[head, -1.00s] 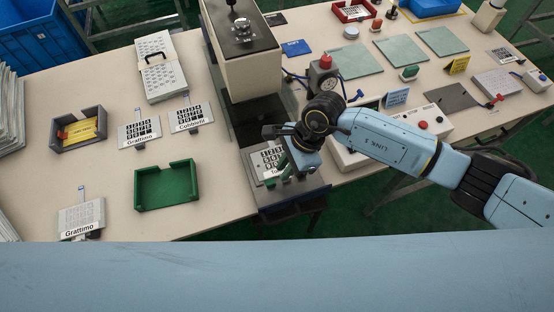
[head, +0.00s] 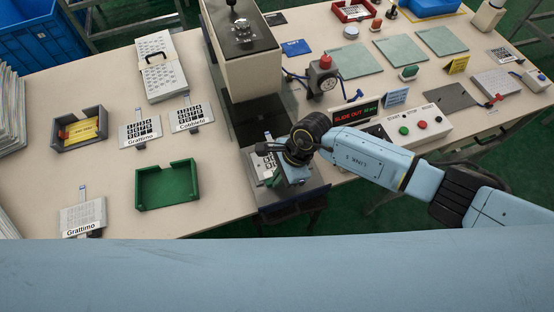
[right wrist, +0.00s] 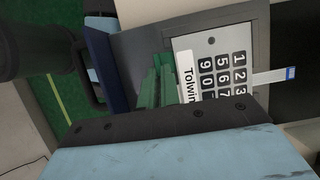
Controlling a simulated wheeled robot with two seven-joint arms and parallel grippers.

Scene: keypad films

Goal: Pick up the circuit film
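A keypad film (head: 262,167) with a white label lies on the slide plate of the press at the table's front edge. In the right wrist view the film (right wrist: 203,38) shows black number keys, a label reading "Tolwin" and a tail with a blue end. My right gripper (head: 276,179) is low over the film's right part and hides some of it. In the right wrist view its green fingers (right wrist: 161,85) are close together beside the film's label edge; whether they touch or grip it is unclear. My left gripper is not in view.
More keypad films lie left, labelled Grattimo (head: 139,131) and Coldfield (head: 190,118). An empty green tray (head: 166,200) and a grey tray (head: 58,143) holding a yellow card are nearby. The press (head: 240,60) stands behind; a control box (head: 420,130) with a "SLIDE OUT" display is right.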

